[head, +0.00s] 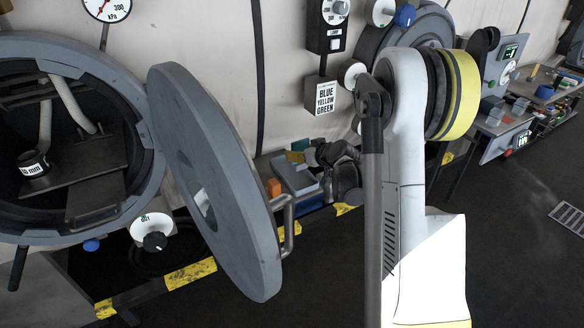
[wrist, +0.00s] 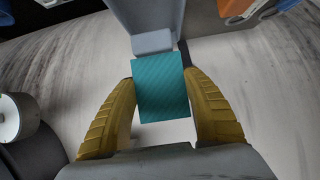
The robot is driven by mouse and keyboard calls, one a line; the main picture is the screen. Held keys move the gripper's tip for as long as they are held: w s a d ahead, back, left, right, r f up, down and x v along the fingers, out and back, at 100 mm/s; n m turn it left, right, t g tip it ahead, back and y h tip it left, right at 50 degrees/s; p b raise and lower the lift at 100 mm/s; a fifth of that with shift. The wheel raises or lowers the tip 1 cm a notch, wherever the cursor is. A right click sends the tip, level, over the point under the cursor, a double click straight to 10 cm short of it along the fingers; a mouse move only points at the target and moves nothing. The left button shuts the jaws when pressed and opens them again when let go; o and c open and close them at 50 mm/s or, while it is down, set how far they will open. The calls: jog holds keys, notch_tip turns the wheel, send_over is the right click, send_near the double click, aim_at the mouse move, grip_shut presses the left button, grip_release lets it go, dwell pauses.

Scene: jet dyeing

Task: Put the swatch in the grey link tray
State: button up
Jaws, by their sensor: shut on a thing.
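A flat teal swatch (wrist: 162,90) is between the two yellow fingers of my gripper (wrist: 160,82), which is shut on it at both side edges. In the head view my gripper (head: 312,154) is small and partly hidden by my arm; a small teal patch beside it looks like the swatch (head: 300,144). A blue-grey tray (head: 295,176), perhaps the link tray, lies just below the gripper in the head view. In the wrist view a light grey piece (wrist: 153,42) shows just beyond the swatch; I cannot tell whether it is the tray or whether they touch.
A round open door (head: 215,180) of the dyeing vessel (head: 150,130) stands left of the gripper, its handle (head: 288,220) near the tray. An orange block (head: 274,187) is beside the tray. A card reading blue, yellow, green (head: 325,98) hangs above. A cluttered bench (head: 530,90) is at right.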

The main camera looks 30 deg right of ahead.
jog(key=w+f+b, duration=0.1)
jog(key=f, duration=0.1)
jog(key=w+f+b, duration=0.1)
jog(key=f, duration=0.1)
jog(key=w+f+b, duration=0.1)
jog(key=w+f, duration=0.1)
jog(key=shift+a+f, duration=0.25)
jog(key=shift+r, duration=0.15)
jog(key=o, duration=1)
jog(key=shift+f, duration=0.2)
jog(key=shift+r, duration=0.2)
jog(key=p+v, duration=0.3)
jog(key=v, duration=0.9)
jog(key=shift+p, duration=0.35)
